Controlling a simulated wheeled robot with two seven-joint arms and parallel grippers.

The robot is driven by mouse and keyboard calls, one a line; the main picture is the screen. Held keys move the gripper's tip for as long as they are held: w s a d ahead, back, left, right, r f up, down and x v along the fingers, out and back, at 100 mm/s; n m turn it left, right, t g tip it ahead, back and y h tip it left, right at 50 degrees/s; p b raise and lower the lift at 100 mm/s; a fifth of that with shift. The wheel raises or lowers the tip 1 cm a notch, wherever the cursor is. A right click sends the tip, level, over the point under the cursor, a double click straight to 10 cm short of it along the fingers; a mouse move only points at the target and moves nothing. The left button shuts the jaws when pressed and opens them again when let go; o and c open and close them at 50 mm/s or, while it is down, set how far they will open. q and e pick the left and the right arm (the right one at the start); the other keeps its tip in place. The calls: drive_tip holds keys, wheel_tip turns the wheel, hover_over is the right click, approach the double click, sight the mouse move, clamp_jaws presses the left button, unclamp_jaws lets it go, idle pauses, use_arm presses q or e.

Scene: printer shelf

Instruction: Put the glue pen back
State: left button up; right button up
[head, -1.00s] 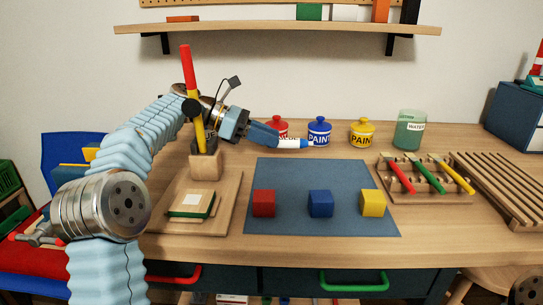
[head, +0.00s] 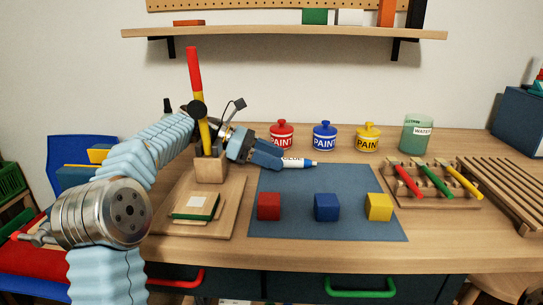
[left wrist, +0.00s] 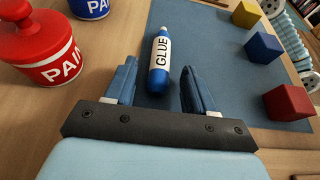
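The glue pen (head: 298,163) is a white tube labelled GLUE with blue ends. It appears to lie at the far left edge of the blue mat (head: 330,222). In the left wrist view the glue pen (left wrist: 161,62) points away from my left gripper (left wrist: 160,88), its blue near end level with the gap between the fingers. Those fingers are spread, with space on both sides of the pen. In the head view my left gripper (head: 268,155) reaches in from the left and hides the pen's left end. My right gripper is not in view.
A wooden holder (head: 211,169) with a tall red-and-yellow stick (head: 198,100) stands by my left wrist. Red (head: 281,136), blue (head: 324,136) and yellow (head: 368,138) paint pots stand behind the mat. Several cubes sit on the mat. A rack of pens (head: 430,196) is right.

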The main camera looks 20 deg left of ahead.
use_arm(q)
drive_tip(key=shift+r, duration=0.1)
drive_tip(key=p+v, duration=0.2)
drive_tip(key=v, duration=0.9)
drive_tip(key=shift+w+d, duration=0.1)
drive_tip(key=shift+s+a+r, duration=0.2)
drive_tip(key=shift+a, duration=0.35)
